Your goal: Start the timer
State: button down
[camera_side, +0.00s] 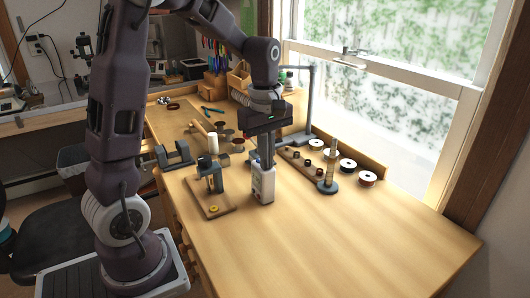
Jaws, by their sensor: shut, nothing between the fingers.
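The timer appears to be a small white upright box (262,188) standing on the wooden workbench, right of the bench's middle tools. My gripper (267,165) is directly above it, pointing down, with its fingers shut and empty. The fingertips are at or just above the top of the box; I cannot tell whether they touch it. Small dark and coloured details show on the box's front, too small to read. Its top is partly hidden by the fingers.
A grey vise (174,155) is further left. On the right are a spindle with a dark base (328,184) and several spools (367,178). The bench's front right is clear.

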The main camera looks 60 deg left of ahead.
notch_tip(320, 180, up, 14)
dwell(0.4)
dwell(0.5)
